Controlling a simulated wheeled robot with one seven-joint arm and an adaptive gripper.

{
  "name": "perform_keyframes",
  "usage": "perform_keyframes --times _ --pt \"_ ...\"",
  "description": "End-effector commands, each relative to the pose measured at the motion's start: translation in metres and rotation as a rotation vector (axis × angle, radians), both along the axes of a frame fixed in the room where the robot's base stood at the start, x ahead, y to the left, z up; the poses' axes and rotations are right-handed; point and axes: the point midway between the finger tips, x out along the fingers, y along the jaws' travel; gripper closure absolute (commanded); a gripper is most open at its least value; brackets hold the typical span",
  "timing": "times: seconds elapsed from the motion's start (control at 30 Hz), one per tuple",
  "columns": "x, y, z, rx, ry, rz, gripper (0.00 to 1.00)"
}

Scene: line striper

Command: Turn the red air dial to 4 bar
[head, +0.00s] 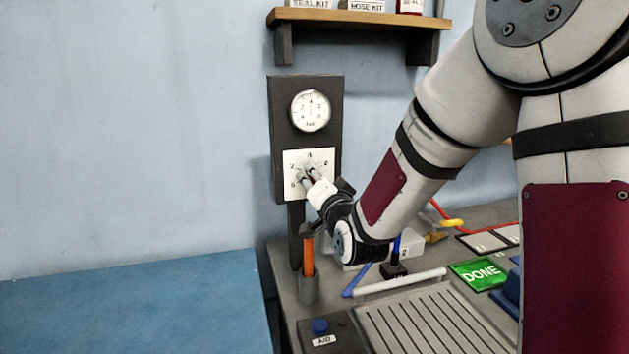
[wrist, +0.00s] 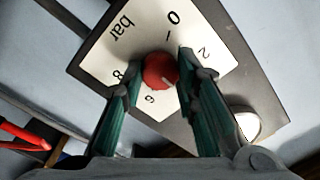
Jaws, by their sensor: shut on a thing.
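The red air dial (wrist: 160,71) sits at the middle of a white scale plate (wrist: 110,50) marked 0, 2, 6, 8 and "bar" in the wrist view. The 4 is hidden there behind the right finger. A pale mark on the dial's face lies toward the lower right of the wrist view, on the side of that finger. My gripper (wrist: 161,66) is shut on the dial, one finger on each side. In the head view the scale plate (head: 294,159) shows on a dark panel (head: 277,122), with my gripper (head: 309,172) covering the dial.
A round gauge (head: 310,110) sits above the plate; its needle points roughly upward. Below stand an orange-handled tool (head: 308,257) in a holder, a blue button box (head: 320,328) and a green DONE plate (head: 479,273). A shelf (head: 358,18) hangs above.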

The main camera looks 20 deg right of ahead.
Motion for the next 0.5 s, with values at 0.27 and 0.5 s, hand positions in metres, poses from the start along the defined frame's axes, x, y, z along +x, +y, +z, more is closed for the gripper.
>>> perform_keyframes --times 0.27,0.5 --pt "0.0001 -0.0004 0.0002 -0.001 -0.001 -0.001 0.52" --pt "0.0001 -0.0002 0.0001 -0.001 0.0 0.0 0.52"
